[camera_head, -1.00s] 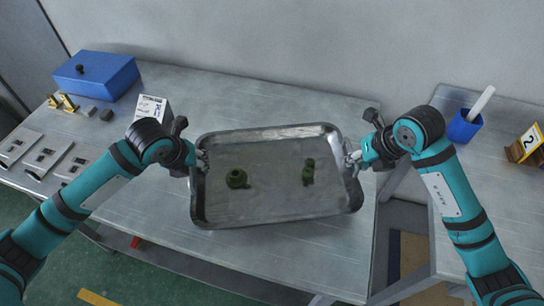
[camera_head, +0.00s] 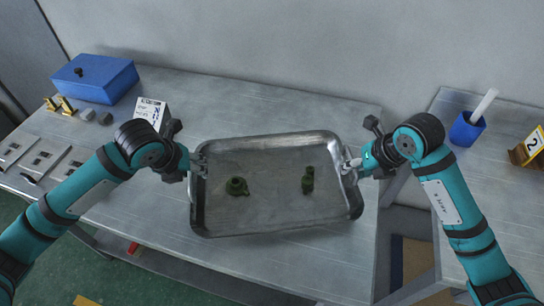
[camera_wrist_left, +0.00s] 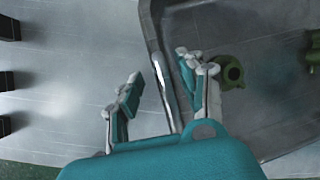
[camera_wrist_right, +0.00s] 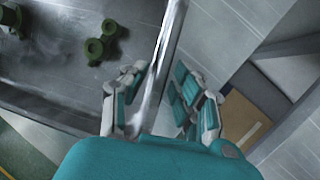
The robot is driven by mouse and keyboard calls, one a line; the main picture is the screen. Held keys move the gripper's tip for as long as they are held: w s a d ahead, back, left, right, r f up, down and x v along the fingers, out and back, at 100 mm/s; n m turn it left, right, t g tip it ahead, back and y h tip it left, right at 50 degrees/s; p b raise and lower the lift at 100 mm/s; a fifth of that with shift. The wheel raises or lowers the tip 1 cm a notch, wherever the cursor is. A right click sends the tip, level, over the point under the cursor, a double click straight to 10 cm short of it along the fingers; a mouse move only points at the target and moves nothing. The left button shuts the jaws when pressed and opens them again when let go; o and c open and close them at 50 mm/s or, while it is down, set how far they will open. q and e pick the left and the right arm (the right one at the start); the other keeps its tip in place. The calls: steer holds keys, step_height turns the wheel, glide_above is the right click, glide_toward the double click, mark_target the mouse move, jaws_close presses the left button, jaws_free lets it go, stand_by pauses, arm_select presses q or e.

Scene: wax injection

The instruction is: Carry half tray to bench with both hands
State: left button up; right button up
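The half tray (camera_head: 275,229) is a grey metal tray with a raised rim, in the middle of the head view over the near bench. Two dark green parts lie in it: a round one (camera_head: 236,187) at left and an upright-looking one (camera_head: 307,180) at right. My left gripper (camera_head: 199,163) is at the tray's left side, with its fingers on both sides of the rim (camera_wrist_left: 160,66). My right gripper (camera_head: 349,165) is at the right side, its fingers likewise astride the rim (camera_wrist_right: 158,75). Both seem to hold the tray. I cannot tell whether its underside touches the bench.
The near bench (camera_head: 240,92) is clear behind the tray. A blue box (camera_head: 95,78), a white card (camera_head: 150,111), small brass pieces and flat metal plates are at left. A second bench (camera_head: 490,190) at right holds a blue cup (camera_head: 466,129) and a yellow number 2 sign (camera_head: 527,148). A gap separates the benches.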

steer(key=shift+r, duration=0.2)
arm_select(q)
steer(key=v, duration=0.9)
arm_select(e)
steer(key=v, duration=1.1)
steer(key=shift+s+r, duration=0.25)
arm_select(q)
steer(key=shift+f, duration=0.1)
arm_select(e)
steer(key=shift+d, duration=0.15)
